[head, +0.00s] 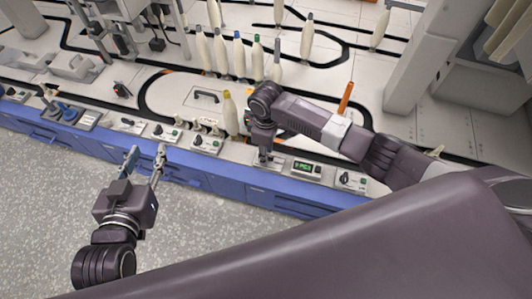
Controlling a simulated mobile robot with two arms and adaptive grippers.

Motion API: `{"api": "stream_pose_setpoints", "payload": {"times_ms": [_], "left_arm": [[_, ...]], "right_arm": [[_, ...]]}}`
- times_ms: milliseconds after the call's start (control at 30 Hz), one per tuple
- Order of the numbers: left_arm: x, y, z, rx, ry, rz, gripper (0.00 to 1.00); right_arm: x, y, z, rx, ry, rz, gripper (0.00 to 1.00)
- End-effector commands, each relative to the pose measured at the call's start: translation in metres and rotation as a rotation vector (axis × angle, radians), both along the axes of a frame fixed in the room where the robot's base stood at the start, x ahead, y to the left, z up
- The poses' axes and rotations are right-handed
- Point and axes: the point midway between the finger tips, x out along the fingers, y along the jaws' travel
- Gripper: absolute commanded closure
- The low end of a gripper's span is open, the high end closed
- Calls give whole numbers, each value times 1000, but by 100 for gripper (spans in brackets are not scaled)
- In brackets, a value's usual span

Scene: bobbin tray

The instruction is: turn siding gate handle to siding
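My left gripper (146,158) is open and empty, its two fingers apart above the front edge of the blue-fronted bench. My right gripper (264,156) points down over a small light control plate (270,165) on the bench's front strip. A small dark part shows at its fingertips, probably a handle on that plate. The wrist hides most of it, so I cannot tell which way it is set or whether the fingers are closed on it. An orange bar (346,99) stands out behind my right forearm; I cannot tell whether it belongs to the gate.
A green-lit display (306,168) and a knob panel (350,180) lie right of the plate. Another knob panel (207,144) lies left. A yellow-tipped bobbin (230,114) stands close to my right gripper. Several bobbins stand farther back. The floor (205,220) in front is clear.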

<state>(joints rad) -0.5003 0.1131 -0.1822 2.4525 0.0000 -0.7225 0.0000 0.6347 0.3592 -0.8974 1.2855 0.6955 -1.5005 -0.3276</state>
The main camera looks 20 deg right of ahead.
Motion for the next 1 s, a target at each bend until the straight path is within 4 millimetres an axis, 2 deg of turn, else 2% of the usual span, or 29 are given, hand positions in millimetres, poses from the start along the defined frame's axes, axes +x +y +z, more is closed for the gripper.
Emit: {"api": "stream_pose_setpoints", "payload": {"times_ms": [267,533,867,1000], "left_arm": [[1,-1,2,-2,-9,-1,65],[1,-1,2,-2,-8,0,65],[0,0,0,2,8,0,65],[-12,6,-19,23,98,7,65]], "right_arm": [[0,0,-1,0,0,0,72],[0,0,-1,0,0,0,99],[0,0,0,0,0,8,100],[0,0,1,0,1,37,100]]}}
